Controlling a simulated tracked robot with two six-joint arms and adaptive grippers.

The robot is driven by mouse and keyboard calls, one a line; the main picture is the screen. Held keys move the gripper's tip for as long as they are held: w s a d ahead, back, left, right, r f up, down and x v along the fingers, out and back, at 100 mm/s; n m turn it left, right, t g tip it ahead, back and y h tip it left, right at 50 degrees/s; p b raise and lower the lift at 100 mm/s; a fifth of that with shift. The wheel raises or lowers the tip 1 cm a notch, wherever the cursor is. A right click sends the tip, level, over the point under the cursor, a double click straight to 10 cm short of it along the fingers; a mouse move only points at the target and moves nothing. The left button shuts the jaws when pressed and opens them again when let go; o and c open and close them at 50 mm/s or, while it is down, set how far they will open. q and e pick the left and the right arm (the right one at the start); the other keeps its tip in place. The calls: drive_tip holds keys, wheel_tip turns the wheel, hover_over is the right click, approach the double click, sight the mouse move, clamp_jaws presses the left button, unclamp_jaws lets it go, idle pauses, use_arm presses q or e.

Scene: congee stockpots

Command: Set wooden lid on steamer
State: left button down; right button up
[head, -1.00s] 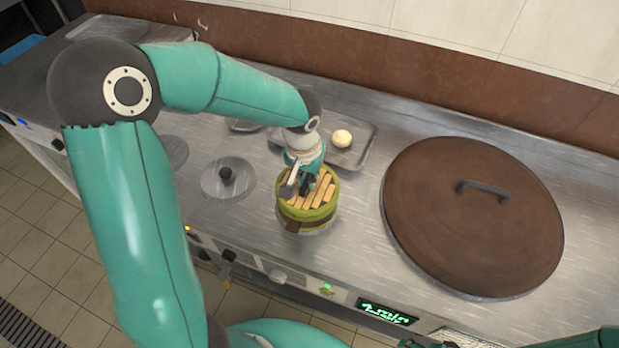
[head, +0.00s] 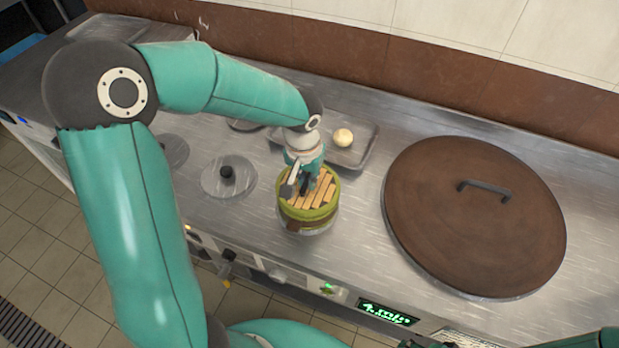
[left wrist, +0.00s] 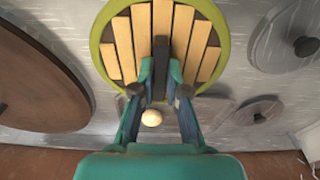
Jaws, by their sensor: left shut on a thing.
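The wooden lid (head: 321,194) is a round of pale slats with a dark upright handle, which shows in the left wrist view (left wrist: 159,60). It sits level within the green rim at the top of the small round steamer (head: 308,221); I cannot tell whether any gap is left under it. My left gripper (head: 304,187) comes down from above and is shut on the lid's handle; its fingers (left wrist: 160,92) flank the handle in the left wrist view. A small dark part at the head view's bottom edge may be my right gripper (head: 425,344); its fingers are not clear.
A large brown round cover (head: 474,225) with a handle lies to the right. A tray (head: 352,157) with a pale bun (head: 342,138) is behind the steamer. A metal lid with a black knob (head: 228,177) lies to the left. Bare steel counter separates them.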

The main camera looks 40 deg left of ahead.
sight(305, 185)
use_arm(q)
drive_tip(key=shift+f+b, duration=0.6)
drive_tip(key=shift+b, duration=0.1)
idle(0.4)
drive_tip(key=c, duration=1.5)
unclamp_jaws()
drive_tip(key=shift+o, duration=0.2)
drive_tip(key=shift+r, duration=0.1)
wheel_tip(305, 185, up, 11)
drive_tip(key=s+p, duration=0.1)
drive_tip(key=p, duration=0.6)
drive_tip(key=shift+s+d+p, duration=0.2)
drive_tip(key=shift+p, duration=0.1)
